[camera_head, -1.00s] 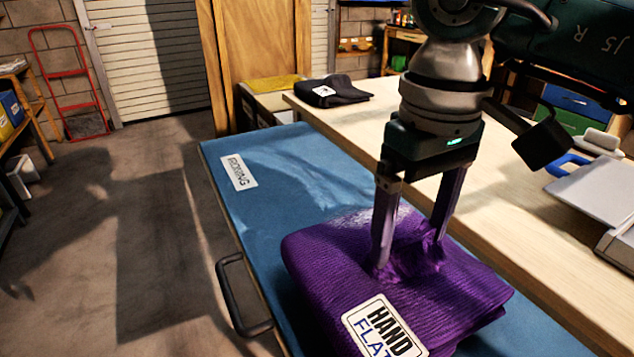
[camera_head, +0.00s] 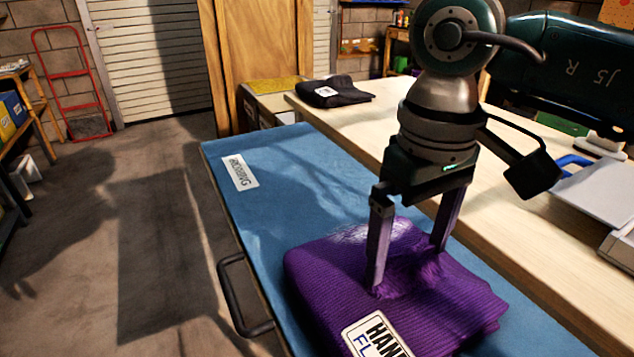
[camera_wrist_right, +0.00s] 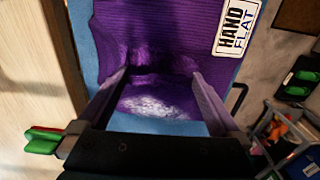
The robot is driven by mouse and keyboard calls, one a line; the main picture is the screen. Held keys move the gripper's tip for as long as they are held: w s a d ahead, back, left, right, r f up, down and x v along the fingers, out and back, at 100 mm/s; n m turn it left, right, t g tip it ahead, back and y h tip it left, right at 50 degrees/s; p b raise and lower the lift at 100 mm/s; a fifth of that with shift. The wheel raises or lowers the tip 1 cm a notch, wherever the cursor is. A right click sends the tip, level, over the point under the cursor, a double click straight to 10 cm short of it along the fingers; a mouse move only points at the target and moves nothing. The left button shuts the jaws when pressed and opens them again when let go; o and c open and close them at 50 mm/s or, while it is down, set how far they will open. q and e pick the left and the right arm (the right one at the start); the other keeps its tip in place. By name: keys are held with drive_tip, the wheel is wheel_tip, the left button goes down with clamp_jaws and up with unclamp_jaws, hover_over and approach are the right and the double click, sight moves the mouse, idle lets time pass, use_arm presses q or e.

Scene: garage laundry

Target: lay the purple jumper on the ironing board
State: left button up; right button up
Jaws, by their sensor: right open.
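The purple jumper (camera_head: 330,270) lies folded on the blue ironing board (camera_head: 290,190), with a white label on its near side. It also fills much of the right wrist view (camera_wrist_right: 150,45), its label at upper right. My right gripper (camera_head: 407,270) is open, its two fingers pointing down at the jumper with the tips apart and at or just above the fabric. I cannot tell whether the tips touch it. The fabric between the fingers is rumpled. My left gripper is not in view.
A wooden table (camera_head: 420,135) runs along the board's right side, with a dark folded garment (camera_head: 335,92) at its far end and a grey device (camera_head: 605,195) at right. The board has a black handle (camera_head: 240,295) on its left.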

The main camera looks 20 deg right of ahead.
sight(409, 252)
wheel_tip(409, 252, up, 12)
idle(0.4)
